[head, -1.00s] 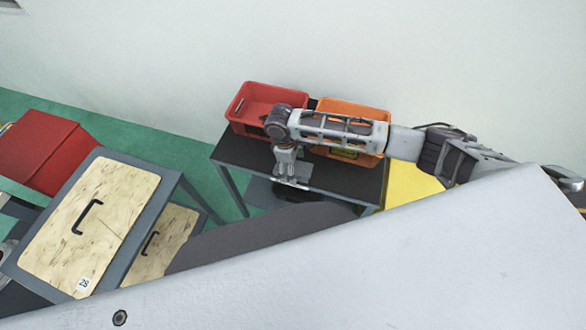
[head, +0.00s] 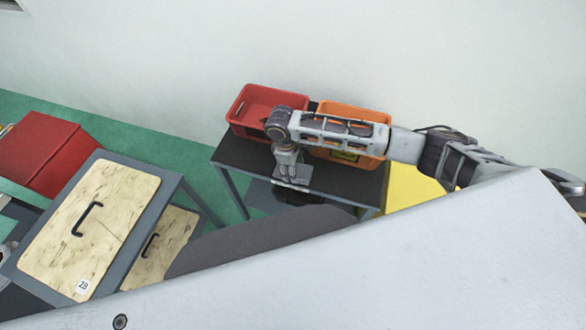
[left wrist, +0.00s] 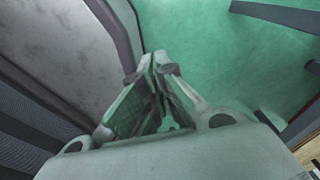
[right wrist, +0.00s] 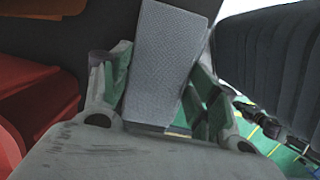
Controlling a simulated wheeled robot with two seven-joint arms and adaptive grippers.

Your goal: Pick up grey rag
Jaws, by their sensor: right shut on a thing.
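The grey rag (right wrist: 163,65) is a light grey, finely textured rectangle, upright between the fingers of my right gripper (right wrist: 162,80) in the right wrist view. The gripper is shut on it. In the head view, my right gripper (head: 290,182) points down near the front edge of the dark table, with the small grey rag (head: 296,173) at its fingers. I cannot tell whether the rag touches the tabletop. My left gripper (left wrist: 153,65) shows only in the left wrist view, its fingertips almost together and nothing between them, over green floor.
A red bin (head: 252,103) and an orange bin (head: 350,113) stand at the back of the dark table (head: 238,153). A yellow surface (head: 408,188) lies to its right. A cabinet with wooden fronts (head: 90,225) and a red box (head: 45,155) are at left.

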